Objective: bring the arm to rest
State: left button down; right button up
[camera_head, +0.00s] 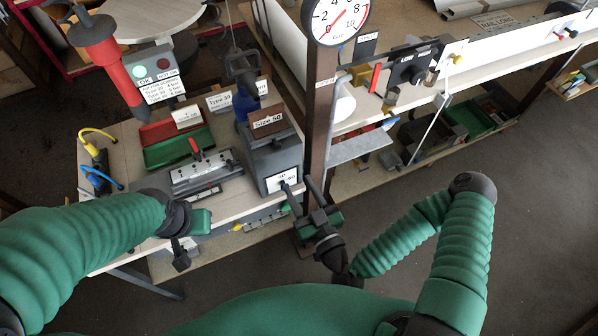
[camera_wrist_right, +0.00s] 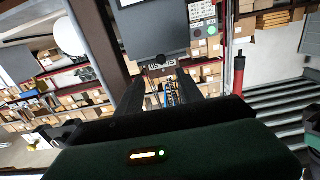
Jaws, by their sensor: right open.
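My right gripper (camera_head: 296,182) is open and empty in the head view.
The left workbench (camera_head: 128,212) carries a clamp fixture (camera_head: 205,172), red and green trays (camera_head: 180,150) and a red post tool (camera_head: 108,70). A brown post with a dial gauge (camera_head: 338,18) stands just beyond my right gripper. The floor (camera_head: 530,200) at right is clear.

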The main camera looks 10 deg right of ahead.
notch_tip(320, 180, down, 4)
jog(key=s+a+n+g+y, duration=0.1)
jog(key=a+n+g+y, duration=0.2)
jog(key=n+g, duration=0.1)
jog(key=s+d+f+n+g+h+b, duration=0.1)
jog(key=s+d+f+g+h, duration=0.25)
jog(key=d+f+g, duration=0.4)
jog(key=s+d+r+m+g+h, duration=0.3)
jog(key=s+d+r+m+h, duration=0.1)
jog(key=d+r+m, duration=0.4)
notch_tip(320, 180, up, 4)
jog(key=shift+d+f+m+h+b, duration=0.2)
jog(key=shift+d+m+h+b, duration=0.25)
jog(key=shift+d, duration=0.65)
jog(key=shift+s+r, duration=0.1)
jog(key=shift+s, duration=0.1)
